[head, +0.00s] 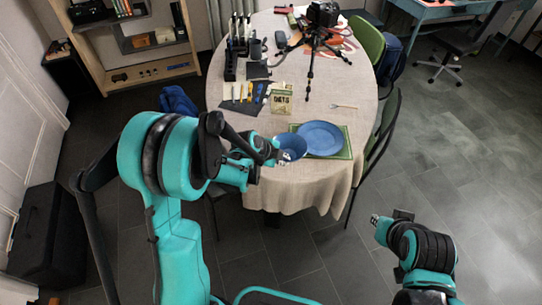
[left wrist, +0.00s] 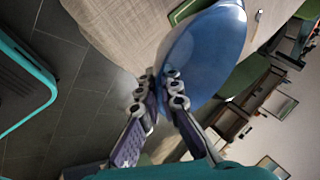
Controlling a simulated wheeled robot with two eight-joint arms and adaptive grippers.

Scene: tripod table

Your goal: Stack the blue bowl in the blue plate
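The blue plate (head: 321,138) lies on a green placemat (head: 347,152) near the front right edge of the round table. The blue bowl (head: 292,147) is just left of the plate, tilted, at the tip of my left gripper (head: 272,150). In the left wrist view the blue bowl (left wrist: 208,50) fills the upper middle, and the fingers of my left gripper (left wrist: 161,92) close on its rim. The bowl hides the plate there. My right gripper (head: 376,220) is off the table at lower right, away from both; its fingers are too small to read.
The cloth-covered table (head: 225,130) holds a seed packet (head: 281,98), a fork (head: 344,106), a black tripod with camera (head: 311,50) and a tool rack (head: 236,50) behind. Green chairs (head: 377,140) stand along the right side. Bare cloth lies between fork and plate.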

